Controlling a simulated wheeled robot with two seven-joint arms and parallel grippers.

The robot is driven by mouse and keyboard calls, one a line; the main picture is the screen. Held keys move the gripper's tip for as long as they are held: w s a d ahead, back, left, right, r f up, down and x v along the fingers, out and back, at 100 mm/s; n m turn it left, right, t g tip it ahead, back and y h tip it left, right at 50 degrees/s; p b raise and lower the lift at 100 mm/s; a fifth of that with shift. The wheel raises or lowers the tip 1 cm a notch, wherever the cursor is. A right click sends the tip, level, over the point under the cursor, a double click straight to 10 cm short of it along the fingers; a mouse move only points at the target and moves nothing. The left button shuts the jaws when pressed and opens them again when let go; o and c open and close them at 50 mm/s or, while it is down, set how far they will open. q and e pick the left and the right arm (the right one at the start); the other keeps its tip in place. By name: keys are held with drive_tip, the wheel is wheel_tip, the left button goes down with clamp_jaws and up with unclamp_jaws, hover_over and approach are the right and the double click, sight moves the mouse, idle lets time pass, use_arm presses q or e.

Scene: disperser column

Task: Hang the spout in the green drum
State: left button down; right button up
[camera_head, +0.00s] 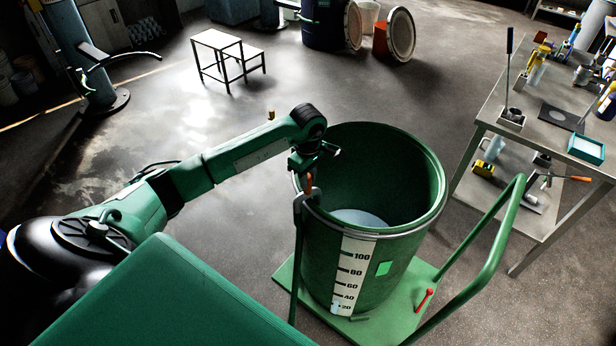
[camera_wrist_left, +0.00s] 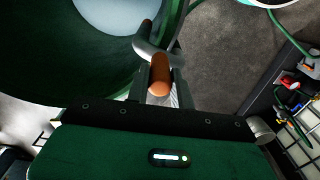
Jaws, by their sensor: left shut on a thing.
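The green drum (camera_head: 412,240) stands upright and open at the top, with a white level scale on its front and pale liquid inside. My left gripper (camera_head: 309,176) is at the drum's left rim, shut on the orange grip of the spout (camera_head: 309,188). Whether the spout touches the rim is unclear. My right gripper is not in view.
The drum rests on a green cart (camera_head: 420,285) with a tubular handle (camera_head: 497,250) on the right and a small red lever. A metal workbench (camera_head: 530,105) with tools stands at right. A step stool (camera_head: 218,45) and several drums are behind.

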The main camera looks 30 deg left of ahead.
use_arm(q)
drive_tip(key=c, duration=1.1)
unclamp_jaws()
drive_tip(key=shift+r+b, duration=0.3)
drive_tip(key=shift+r, duration=0.1)
wheel_tip(320, 180, up, 13)
drive_tip(key=b, duration=0.3)
